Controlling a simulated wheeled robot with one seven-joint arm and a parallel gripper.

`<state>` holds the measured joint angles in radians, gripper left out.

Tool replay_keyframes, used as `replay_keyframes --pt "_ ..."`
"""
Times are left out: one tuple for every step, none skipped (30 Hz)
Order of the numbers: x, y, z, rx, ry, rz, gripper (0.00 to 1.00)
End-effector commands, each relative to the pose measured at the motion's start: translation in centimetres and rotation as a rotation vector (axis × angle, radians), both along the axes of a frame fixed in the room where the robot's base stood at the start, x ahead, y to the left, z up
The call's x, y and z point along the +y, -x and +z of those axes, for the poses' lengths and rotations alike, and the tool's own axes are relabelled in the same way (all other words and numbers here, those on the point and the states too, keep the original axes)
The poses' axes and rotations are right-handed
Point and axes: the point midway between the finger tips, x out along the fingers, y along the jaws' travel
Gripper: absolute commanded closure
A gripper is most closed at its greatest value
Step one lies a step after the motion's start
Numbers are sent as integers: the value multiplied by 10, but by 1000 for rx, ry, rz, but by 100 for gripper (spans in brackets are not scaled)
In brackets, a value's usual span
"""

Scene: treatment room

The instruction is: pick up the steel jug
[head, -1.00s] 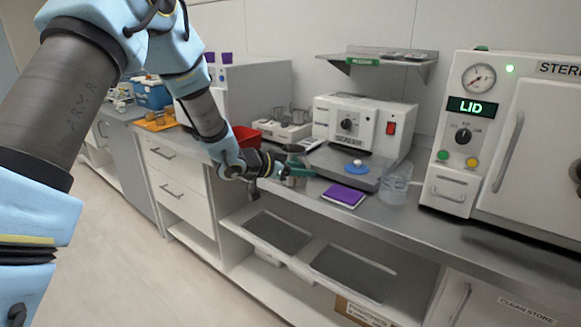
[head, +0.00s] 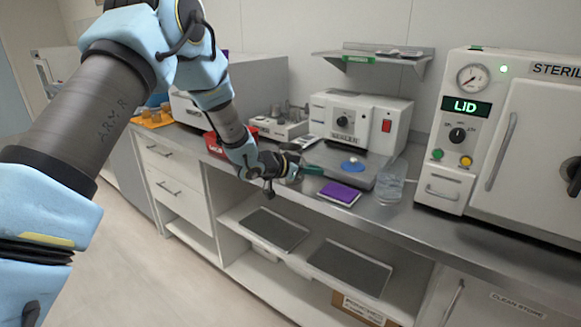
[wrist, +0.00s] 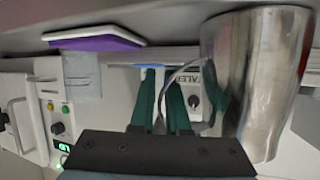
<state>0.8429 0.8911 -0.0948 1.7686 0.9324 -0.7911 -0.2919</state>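The steel jug (wrist: 265,85) fills the right of the wrist view, which shows the scene upside down. Its base appears to rest on the counter and its thin curved handle points towards my fingers. My gripper (wrist: 161,100) has two green fingers with a gap between them. The handle's outer bend shows in that gap, and the right finger overlaps part of the handle. I cannot see firm contact. In the head view my gripper (head: 310,170) is low over the counter's front edge, and the jug (head: 291,175) is mostly hidden behind my wrist.
A purple pad (head: 340,193) and a clear plastic container (head: 391,185) stand to the right on the steel counter. The sealer (head: 360,122) is behind, with a blue item on its plate. A red tray (head: 214,146) is to the left. The sterilizer (head: 495,135) stands far right.

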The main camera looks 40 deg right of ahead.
Motion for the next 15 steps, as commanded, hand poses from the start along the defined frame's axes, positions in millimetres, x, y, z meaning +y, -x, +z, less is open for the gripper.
replay_keyframes --pt "0 0 0 0 0 0 94" --pt "0 0 0 0 0 0 97" --pt "0 0 0 0 0 0 100" --pt "0 0 0 0 0 0 100" --pt "0 0 0 0 0 0 100" --pt "0 0 0 0 0 0 100" --pt "0 0 0 0 0 0 100" --pt "0 0 0 0 0 0 100" --pt "0 0 0 0 0 0 100" --pt "0 0 0 0 0 0 100" --pt "0 0 0 0 0 0 100" --pt "0 0 0 0 0 0 100" --pt "0 0 0 0 0 0 100" --pt "0 0 0 0 0 0 100" --pt "0 0 0 0 0 0 100"
